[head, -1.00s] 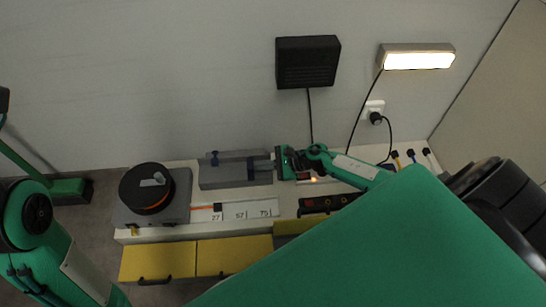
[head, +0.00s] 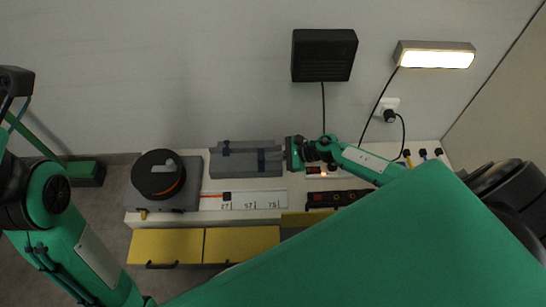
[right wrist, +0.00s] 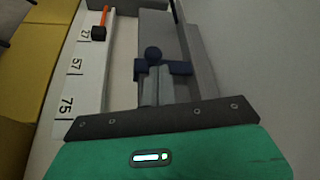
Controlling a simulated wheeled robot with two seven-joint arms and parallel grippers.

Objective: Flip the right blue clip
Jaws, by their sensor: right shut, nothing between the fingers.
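The grey case (head: 246,165) lies on the bench in the head view, its long side along the wall. It carries two blue clips: the left clip (head: 226,148) near its back edge and the right clip (head: 262,160) towards its right end. The right clip (right wrist: 180,68) also shows in the right wrist view, with a round dark knob just beyond it. My right gripper (head: 288,155) is shut and empty at the case's right end. Its fingers (right wrist: 156,84) reach to the clip; contact is unclear.
A grey unit with a black and orange disc (head: 158,175) stands left of the case. A white numbered scale (head: 255,200) with an orange pointer runs in front. Yellow drawers (head: 165,246) are below. A red-lit black strip (head: 335,198) lies right, and the wall is behind.

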